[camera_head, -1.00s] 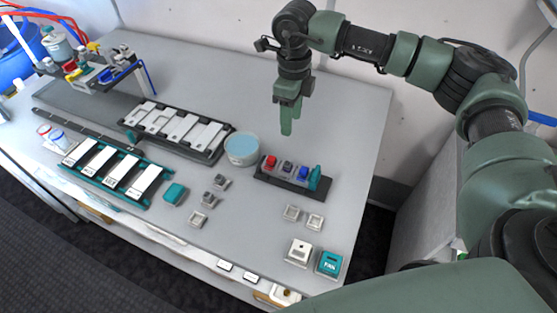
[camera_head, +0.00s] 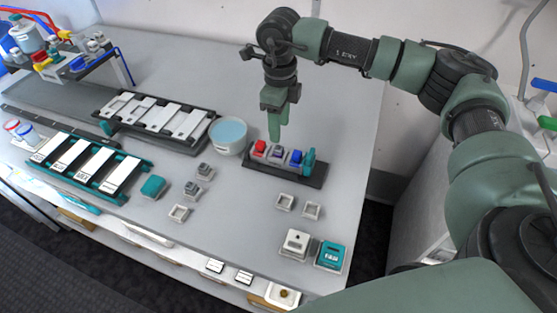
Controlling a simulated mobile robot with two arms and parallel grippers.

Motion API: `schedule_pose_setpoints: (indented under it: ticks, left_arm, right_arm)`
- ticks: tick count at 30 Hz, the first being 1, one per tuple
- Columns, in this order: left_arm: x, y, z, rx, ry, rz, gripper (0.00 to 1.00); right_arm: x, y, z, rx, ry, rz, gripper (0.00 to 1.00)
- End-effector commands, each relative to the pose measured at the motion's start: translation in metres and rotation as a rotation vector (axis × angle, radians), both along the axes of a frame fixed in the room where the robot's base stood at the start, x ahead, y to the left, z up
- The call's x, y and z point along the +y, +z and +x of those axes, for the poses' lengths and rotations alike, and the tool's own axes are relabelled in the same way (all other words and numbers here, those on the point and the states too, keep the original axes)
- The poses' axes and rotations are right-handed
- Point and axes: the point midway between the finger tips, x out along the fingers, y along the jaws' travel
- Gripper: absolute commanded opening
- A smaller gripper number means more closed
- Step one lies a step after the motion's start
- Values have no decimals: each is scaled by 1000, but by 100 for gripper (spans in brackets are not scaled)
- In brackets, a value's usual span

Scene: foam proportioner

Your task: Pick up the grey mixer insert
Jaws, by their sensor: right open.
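A dark holder (camera_head: 262,172) on the grey table carries a red insert (camera_head: 259,148), a grey insert (camera_head: 277,153) in the middle and a blue insert (camera_head: 296,158). A teal piece (camera_head: 309,160) stands at its right end. Two small grey blocks (camera_head: 204,171) (camera_head: 192,189) also sit on the table left of the holder; I cannot tell for sure which grey piece is the mixer insert. My right gripper (camera_head: 274,136) points down just above or behind the holder, near the red and grey inserts. It is open and empty; its finger gap is hard to see. My left gripper is out of view.
A round tub (camera_head: 228,136) with light blue contents stands left of the holder. Racks with white strips (camera_head: 158,118) (camera_head: 88,166) lie further left. Small empty square frames (camera_head: 285,202) and two larger blocks (camera_head: 296,244) (camera_head: 330,256) are in front.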

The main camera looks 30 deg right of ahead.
Motion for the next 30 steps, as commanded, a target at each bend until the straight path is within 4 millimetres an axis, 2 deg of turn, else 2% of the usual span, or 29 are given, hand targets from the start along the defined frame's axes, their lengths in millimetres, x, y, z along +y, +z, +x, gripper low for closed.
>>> schedule_pose_setpoints:
  ticks: [11,14,18,27,28,30]
  left_arm:
    - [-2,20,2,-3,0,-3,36]
    - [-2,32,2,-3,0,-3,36]
    - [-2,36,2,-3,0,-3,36]
    - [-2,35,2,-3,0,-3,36]
    - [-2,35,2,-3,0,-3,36]
    - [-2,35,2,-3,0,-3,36]
  right_arm:
    - [0,-36,1,3,1,-1,47]
    - [0,-51,3,6,-1,-1,47]
    - [0,-71,4,4,0,-1,47]
    - [0,-79,4,0,0,0,47]
    - [0,-79,4,0,0,0,42]
    - [0,-79,4,0,0,0,22]
